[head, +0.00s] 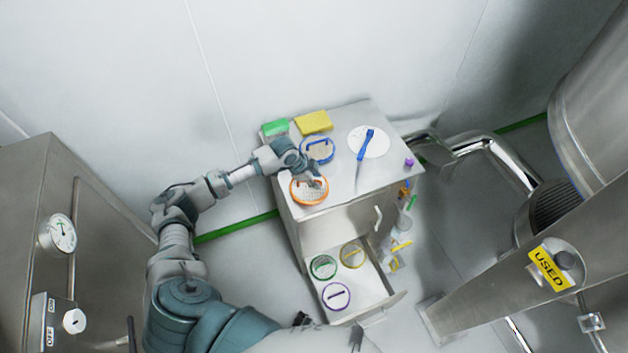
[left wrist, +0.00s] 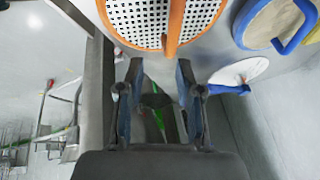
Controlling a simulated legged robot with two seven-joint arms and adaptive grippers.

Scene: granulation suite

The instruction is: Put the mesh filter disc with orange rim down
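The mesh filter disc with orange rim (head: 309,196) is at the front left corner of the cabinet top, and appears to lie flat there. In the left wrist view its mesh and orange handle bar (left wrist: 174,30) fill the top of the picture. My left gripper (head: 303,172) is over the disc's far side in the head view. In the left wrist view its two fingers (left wrist: 160,72) are apart, with the bar's end just beyond the tips and nothing clearly held between them. Dark and pale parts at the head view's bottom edge may be my right gripper (head: 328,330); its state is unclear.
The steel cabinet top (head: 345,190) also carries a blue-rimmed disc (head: 318,150), a white round plate (head: 378,142) with a blue tool, a yellow sponge (head: 313,122) and a green block (head: 275,127). An open drawer (head: 372,290) below holds green, yellow and purple rimmed discs.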

